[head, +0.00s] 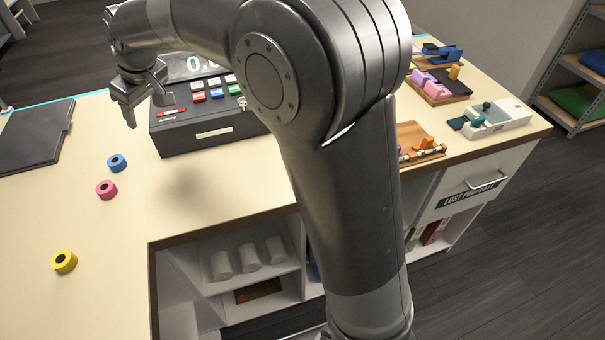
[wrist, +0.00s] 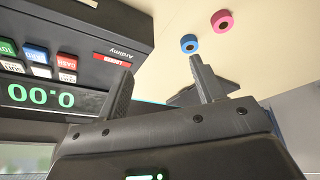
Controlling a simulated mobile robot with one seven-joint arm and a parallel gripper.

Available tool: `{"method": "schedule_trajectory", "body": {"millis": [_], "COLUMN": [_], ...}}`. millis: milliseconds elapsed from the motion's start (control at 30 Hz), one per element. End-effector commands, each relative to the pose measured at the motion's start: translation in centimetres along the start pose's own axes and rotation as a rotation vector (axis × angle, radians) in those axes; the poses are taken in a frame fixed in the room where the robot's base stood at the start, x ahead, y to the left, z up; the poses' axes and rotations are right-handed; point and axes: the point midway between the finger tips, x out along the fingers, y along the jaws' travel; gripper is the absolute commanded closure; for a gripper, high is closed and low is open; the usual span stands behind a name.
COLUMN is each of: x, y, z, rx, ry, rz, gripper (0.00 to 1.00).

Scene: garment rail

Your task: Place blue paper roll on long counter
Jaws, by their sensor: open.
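The blue paper roll (head: 117,163) lies flat on the cream top of the long counter (head: 210,195), left of the cash register. It also shows in the wrist view (wrist: 189,43), beyond my right-hand finger and apart from it. My gripper (head: 146,108) is above the counter near the register's left front corner, behind and to the right of the blue roll. In the wrist view its fingers (wrist: 162,76) are spread with nothing between them.
A pink roll (head: 106,190) and a yellow roll (head: 64,262) lie nearer on the counter. The cash register (head: 211,133) stands close to my gripper. A dark flat folder (head: 35,138) lies at left. My arm hides part of the counter.

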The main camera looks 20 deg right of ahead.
Motion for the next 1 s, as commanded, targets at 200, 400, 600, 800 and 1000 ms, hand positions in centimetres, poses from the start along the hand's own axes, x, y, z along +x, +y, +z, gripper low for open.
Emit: {"method": "schedule_trajectory", "body": {"millis": [200, 400, 600, 800, 1000], "x": [-6.7, -11.1, -14.1, -15.3, -15.2], "y": [2.2, 2.8, 2.2, 0.5, -1.1], "z": [7.8, 15.6, 23.6, 31.3, 36.5], "rx": [0.148, 0.292, 0.441, 0.589, 0.695], "ry": [0.005, 0.013, 0.029, 0.052, 0.071], "rz": [0.088, 0.158, 0.217, 0.265, 0.293], "gripper": [0.38, 0.38, 0.38, 0.38, 0.38]}}
